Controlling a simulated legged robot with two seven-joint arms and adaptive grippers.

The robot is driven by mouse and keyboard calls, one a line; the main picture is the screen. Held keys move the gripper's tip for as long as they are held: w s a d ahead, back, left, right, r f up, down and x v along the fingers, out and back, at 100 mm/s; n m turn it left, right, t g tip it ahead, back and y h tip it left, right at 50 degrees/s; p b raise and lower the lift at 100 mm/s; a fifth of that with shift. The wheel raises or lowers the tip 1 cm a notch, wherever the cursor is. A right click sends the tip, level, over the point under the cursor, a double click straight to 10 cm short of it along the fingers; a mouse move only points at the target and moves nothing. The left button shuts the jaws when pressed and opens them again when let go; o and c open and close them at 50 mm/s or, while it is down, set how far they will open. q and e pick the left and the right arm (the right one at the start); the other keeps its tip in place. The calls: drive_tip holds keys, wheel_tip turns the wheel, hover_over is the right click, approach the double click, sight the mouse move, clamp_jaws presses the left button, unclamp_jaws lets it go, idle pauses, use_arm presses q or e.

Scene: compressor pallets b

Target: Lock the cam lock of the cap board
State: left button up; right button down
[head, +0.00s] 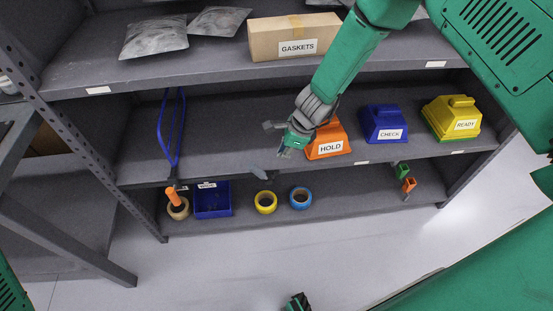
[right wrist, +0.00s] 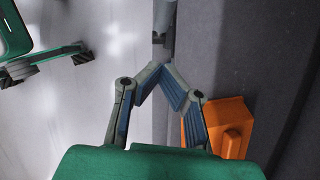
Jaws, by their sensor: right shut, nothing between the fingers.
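My right gripper (head: 278,138) hangs over the middle shelf, just left of the orange HOLD cap (head: 329,141). In the right wrist view its fingers (right wrist: 168,68) are shut, tips together, with nothing between them. A small grey part (head: 259,173) sticks out at the middle shelf's front edge, below and left of the gripper. A grey part also shows beyond the fingertips in the right wrist view (right wrist: 163,18). I cannot tell for sure that it is the cam lock, or how it is turned.
A blue CHECK cap (head: 385,123) and a yellow READY cap (head: 452,118) stand right of the HOLD cap. A blue loop (head: 171,130) stands at the left. Tape rolls (head: 266,202) and a blue bin (head: 213,200) are on the lower shelf. The GASKETS box (head: 293,38) is above.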

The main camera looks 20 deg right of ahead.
drive_tip(key=r, duration=0.3)
drive_tip(key=shift+s+a, duration=0.2)
drive_tip(key=shift+s, duration=0.1)
drive_tip(key=shift+d, duration=0.1)
